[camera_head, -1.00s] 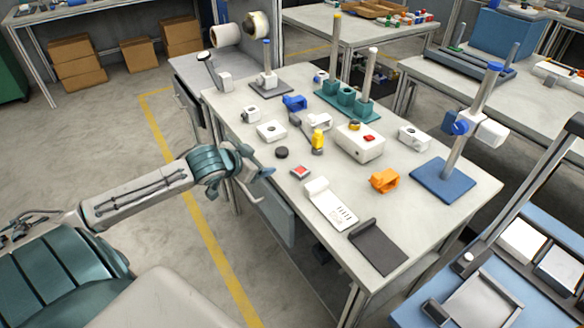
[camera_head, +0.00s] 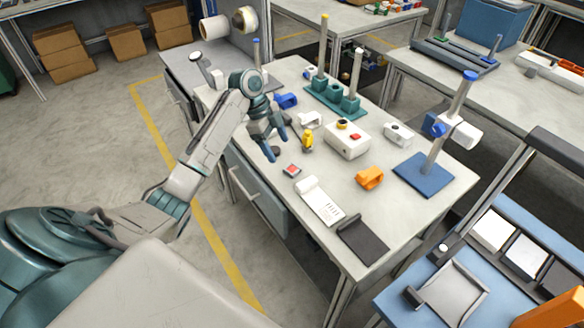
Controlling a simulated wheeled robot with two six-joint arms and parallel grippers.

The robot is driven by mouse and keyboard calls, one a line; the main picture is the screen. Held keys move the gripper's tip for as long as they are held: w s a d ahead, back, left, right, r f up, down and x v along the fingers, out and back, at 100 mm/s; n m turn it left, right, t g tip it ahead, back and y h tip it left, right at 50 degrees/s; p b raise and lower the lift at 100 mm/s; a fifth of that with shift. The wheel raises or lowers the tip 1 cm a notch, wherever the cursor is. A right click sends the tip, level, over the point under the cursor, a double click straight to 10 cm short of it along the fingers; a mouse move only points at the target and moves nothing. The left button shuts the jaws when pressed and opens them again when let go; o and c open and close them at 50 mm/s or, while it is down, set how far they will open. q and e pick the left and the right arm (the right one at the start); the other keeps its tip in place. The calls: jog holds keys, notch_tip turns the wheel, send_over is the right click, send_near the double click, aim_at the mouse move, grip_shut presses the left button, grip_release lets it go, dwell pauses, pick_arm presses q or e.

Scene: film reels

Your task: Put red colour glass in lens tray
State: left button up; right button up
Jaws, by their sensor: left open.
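A small red square piece (camera_head: 291,170) with a pale rim, likely the red colour glass, lies flat on the grey worktable near its left edge. My left gripper (camera_head: 276,148) is over the left part of the table, up and left of the red piece. Its fingers point down, are apart and hold nothing. The gripper hides part of the table behind it. I cannot tell which thing is the lens tray; a shallow grey tray (camera_head: 464,287) sits on the blue bench at the lower right. My right gripper is not in view.
The worktable (camera_head: 390,210) also holds a yellow-topped item (camera_head: 307,140), a white box with a red button (camera_head: 347,139), an orange block (camera_head: 370,177), a white card holder (camera_head: 318,203), a dark pad (camera_head: 362,238) and a blue-based stand (camera_head: 424,175).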

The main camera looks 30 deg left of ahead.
aim_at(292, 168)
pick_arm(q)
jog(key=x, duration=0.3)
jog(key=shift+w+p+x, duration=0.2)
jog(key=shift+p+x, duration=0.35)
jog(key=shift+x, duration=0.8)
jog(key=shift+w+p+x, duration=0.2)
jog(key=shift+p+x, duration=0.35)
jog(key=shift+x, duration=0.8)
jog(key=c, duration=1.4)
jog(key=shift+o, duration=0.2)
jog(key=shift+r, duration=0.1)
jog(key=shift+a+r+b, duration=0.1)
jog(key=shift+r+b, duration=0.25)
jog(key=shift+r, duration=0.25)
jog(key=shift+s+d+r+b, duration=0.1)
jog(key=shift+r+b, duration=0.15)
jog(key=shift+r, duration=0.25)
jog(key=shift+s+d+r+b, duration=0.15)
jog(key=shift+r+b, duration=0.1)
jog(key=shift+r, duration=0.25)
jog(key=s+d+r+b, duration=0.1)
jog(key=s+d, duration=0.3)
jog(key=s, duration=0.2)
jog(key=s+d+b, duration=0.1)
jog(key=s+d, duration=0.3)
jog(key=s, duration=0.3)
jog(key=shift+r, duration=0.35)
jog(key=shift+s+a, duration=0.15)
jog(key=shift+a, duration=0.05)
